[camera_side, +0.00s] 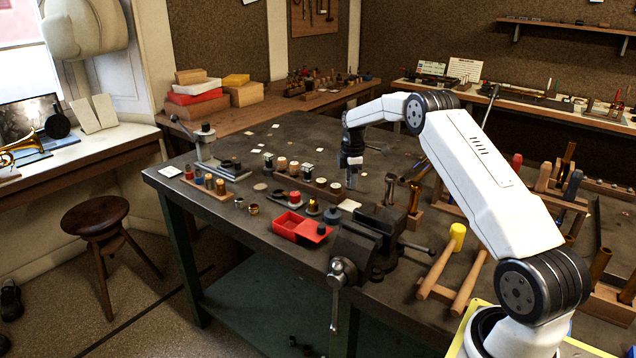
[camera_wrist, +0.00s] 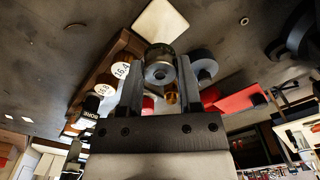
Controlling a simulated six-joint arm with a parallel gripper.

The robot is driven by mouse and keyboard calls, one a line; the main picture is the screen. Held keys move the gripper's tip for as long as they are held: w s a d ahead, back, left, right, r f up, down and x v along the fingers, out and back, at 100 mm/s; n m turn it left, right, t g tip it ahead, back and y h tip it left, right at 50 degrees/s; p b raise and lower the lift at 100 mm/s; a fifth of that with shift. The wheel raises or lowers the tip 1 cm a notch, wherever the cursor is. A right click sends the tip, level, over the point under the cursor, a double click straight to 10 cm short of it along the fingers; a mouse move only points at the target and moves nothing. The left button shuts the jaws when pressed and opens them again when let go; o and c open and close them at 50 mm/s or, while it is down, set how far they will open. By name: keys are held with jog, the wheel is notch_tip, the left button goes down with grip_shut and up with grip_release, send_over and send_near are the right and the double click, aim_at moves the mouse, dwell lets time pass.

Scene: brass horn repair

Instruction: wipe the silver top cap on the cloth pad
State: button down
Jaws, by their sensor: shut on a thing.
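The silver top cap (camera_wrist: 160,72) is between the two fingers of my gripper (camera_wrist: 160,80) in the wrist view. My gripper is shut on it, and its round end with a central hole faces the camera. In the side view my gripper (camera_side: 352,178) points down over the bench, and the cap is too small there to make out clearly. A white square pad (camera_wrist: 160,22), apparently the cloth pad, lies flat on the bench beyond the fingertips. It also shows in the side view (camera_side: 349,205), in front of and below my gripper. The cap looks apart from it.
A wooden rack (camera_side: 308,182) with round-topped pieces stands left of my gripper. A blue-grey disc (camera_side: 333,215) and a red tray (camera_side: 290,227) lie near the pad. A vise (camera_side: 362,245) is at the front edge, with a yellow mallet (camera_side: 457,236) to its right.

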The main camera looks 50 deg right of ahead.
aim_at(352, 206)
jog(key=shift+f, duration=0.2)
jog(key=shift+f, duration=2.65)
jog(key=shift+f, duration=0.15)
jog(key=shift+s, duration=0.55)
jog(key=shift+w, duration=0.1)
jog(key=shift+w, duration=0.65)
jog(key=shift+w+a+f, duration=0.1)
jog(key=shift+w, duration=0.2)
jog(key=shift+s, duration=0.4)
jog(key=shift+s, duration=0.65)
